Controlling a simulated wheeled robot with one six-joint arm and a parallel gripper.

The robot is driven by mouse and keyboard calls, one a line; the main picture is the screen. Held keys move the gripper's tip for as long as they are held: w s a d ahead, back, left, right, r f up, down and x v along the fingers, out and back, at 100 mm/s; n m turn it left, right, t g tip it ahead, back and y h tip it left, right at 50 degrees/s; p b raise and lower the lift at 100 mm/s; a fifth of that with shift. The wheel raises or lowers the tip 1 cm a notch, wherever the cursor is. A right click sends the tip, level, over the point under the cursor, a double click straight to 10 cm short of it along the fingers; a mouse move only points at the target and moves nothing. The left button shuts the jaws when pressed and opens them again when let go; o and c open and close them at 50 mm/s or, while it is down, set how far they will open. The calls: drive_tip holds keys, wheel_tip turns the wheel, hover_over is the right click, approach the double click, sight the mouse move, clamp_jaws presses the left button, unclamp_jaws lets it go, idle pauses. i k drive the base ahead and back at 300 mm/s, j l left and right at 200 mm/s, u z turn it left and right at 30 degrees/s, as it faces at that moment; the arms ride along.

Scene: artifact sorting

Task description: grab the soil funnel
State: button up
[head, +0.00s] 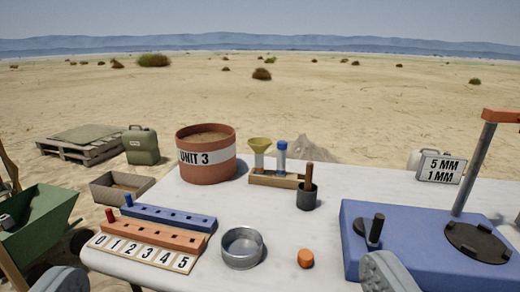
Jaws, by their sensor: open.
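The soil funnel (260,144) is a small yellow cone with its wide mouth up. It sits on top of a clear tube at the left end of a wooden rack (262,179), toward the back of the white table. A blue-capped tube (282,158) stands right beside it in the same rack. My gripper (225,278) is open, its two grey fingertips far apart at the bottom edge of the view. It is empty and well short of the funnel.
A terracotta "UNIT 3" bucket (208,169) stands left of the rack, and a dark cup with a brown handle (307,196) stands front right. A metal dish (242,248), an orange cap (306,258), numbered peg strips (149,237) and a blue base (405,268) lie nearer.

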sight(260, 152)
drive_tip(key=i+l, duration=0.15)
drive_tip(key=i, duration=0.35)
drive_tip(key=i+l, duration=0.2)
drive_tip(key=i, duration=0.35)
